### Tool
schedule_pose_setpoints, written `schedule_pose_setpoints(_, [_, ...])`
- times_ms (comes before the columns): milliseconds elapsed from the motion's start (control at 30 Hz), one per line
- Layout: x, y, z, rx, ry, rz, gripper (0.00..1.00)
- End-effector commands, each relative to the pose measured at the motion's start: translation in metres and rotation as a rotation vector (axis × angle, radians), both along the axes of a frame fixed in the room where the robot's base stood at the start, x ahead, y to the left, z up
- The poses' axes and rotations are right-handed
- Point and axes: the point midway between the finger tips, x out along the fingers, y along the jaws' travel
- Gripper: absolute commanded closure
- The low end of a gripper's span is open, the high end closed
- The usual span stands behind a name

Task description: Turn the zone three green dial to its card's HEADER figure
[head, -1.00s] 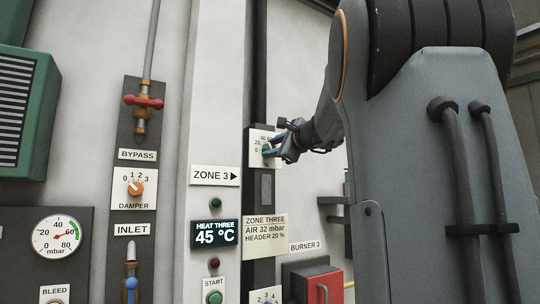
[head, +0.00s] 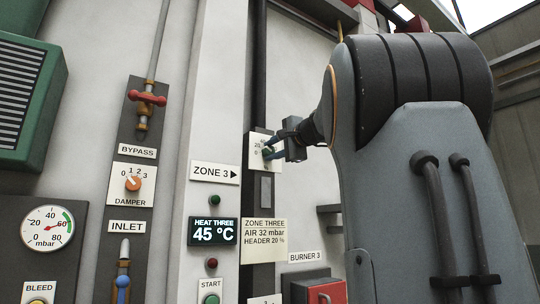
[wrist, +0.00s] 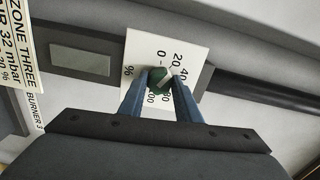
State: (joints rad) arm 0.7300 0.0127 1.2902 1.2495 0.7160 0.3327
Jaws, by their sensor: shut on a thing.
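The green dial (wrist: 157,83) sits on a white plate (wrist: 138,50) marked in % in the wrist view. Its white pointer aims up and right, toward the 20 to 40 side of the scale and seemingly nearer 20. In the head view the dial (head: 267,151) is small and partly covered by my gripper (head: 271,151). In the wrist view my gripper (wrist: 158,84) has its blue fingers shut on the dial, one on each side. The zone three card (head: 264,232) reads AIR 32 mbar, HEADER 20 %. It is cut off in the wrist view (wrist: 20,45).
A ZONE 3 sign (head: 215,172) and a HEAT THREE display (head: 213,232) reading 45 °C are left of the dial's strip. A red burner box (head: 325,290) stands below right. An orange damper dial (head: 133,183) and a pressure gauge (head: 46,228) are further left.

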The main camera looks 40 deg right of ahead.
Motion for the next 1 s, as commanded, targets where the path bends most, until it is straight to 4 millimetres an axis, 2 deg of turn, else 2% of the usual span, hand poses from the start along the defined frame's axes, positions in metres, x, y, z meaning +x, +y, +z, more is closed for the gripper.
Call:
schedule_pose_setpoints(367, [0.0,0.0,0.0,-0.005,0.001,0.0,0.92])
schedule_pose_setpoints(400, [0.0,0.0,0.0,-0.005,0.001,0.0,0.68])
schedule_pose_setpoints(500, [0.0,0.0,0.0,-0.005,0.001,0.0,0.51])
schedule_pose_setpoints(833, [-0.002,0.0,0.0,-0.005,0.0,0.0,0.51])
schedule_pose_setpoints(1000, [-0.021,0.0,-0.001,-0.006,-0.001,-0.003,0.51])
